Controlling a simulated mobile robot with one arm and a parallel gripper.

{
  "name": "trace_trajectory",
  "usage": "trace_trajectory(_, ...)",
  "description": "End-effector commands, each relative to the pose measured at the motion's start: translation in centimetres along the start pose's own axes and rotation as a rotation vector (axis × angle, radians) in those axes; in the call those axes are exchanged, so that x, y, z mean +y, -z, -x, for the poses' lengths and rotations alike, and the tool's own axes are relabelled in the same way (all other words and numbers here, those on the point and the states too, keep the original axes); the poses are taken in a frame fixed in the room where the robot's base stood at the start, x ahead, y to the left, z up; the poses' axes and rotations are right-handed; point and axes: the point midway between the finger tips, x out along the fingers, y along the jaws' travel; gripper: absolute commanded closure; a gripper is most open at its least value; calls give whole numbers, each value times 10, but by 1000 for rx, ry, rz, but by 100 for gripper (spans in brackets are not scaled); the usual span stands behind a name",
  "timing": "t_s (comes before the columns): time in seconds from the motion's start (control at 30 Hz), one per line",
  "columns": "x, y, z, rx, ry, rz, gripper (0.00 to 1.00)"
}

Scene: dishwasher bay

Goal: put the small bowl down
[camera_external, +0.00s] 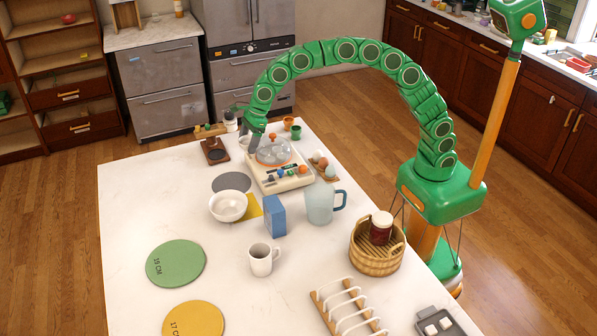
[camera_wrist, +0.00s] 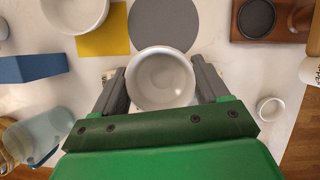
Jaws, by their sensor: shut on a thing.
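The small bowl (camera_wrist: 160,78) is white and round. In the wrist view it sits between the two grey fingers of my gripper (camera_wrist: 160,88), which is shut on it. In the external view my gripper (camera_external: 250,138) is at the far part of the table, beside the egg cooker, and the small bowl (camera_external: 245,143) shows only partly behind it. The bowl looks about level; its height above the table is hard to tell. A grey disc (camera_external: 232,184) lies nearer the camera and also shows in the wrist view (camera_wrist: 163,22).
A larger white bowl (camera_external: 228,207) stands by a yellow square (camera_external: 251,206). The egg cooker (camera_external: 291,180), a wooden stand (camera_external: 214,151), a blue box (camera_external: 275,216) and a jug (camera_external: 320,203) are close by. Green (camera_external: 176,264) and yellow (camera_external: 193,320) discs lie at front left; the left table is clear.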

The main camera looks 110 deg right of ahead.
Motion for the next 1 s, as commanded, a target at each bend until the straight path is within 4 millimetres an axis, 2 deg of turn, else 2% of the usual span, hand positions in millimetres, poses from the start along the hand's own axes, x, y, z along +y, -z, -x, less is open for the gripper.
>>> trace_trajectory(0.27,1,0,4,0,0,0,63)
trace_trajectory(0.37,0,-3,13,2,0,0,63)
trace_trajectory(0.6,0,-18,48,-1,2,0,63)
trace_trajectory(0.87,49,-34,40,5,-39,94,63)
trace_trajectory(1.0,86,-45,35,6,-68,164,63)
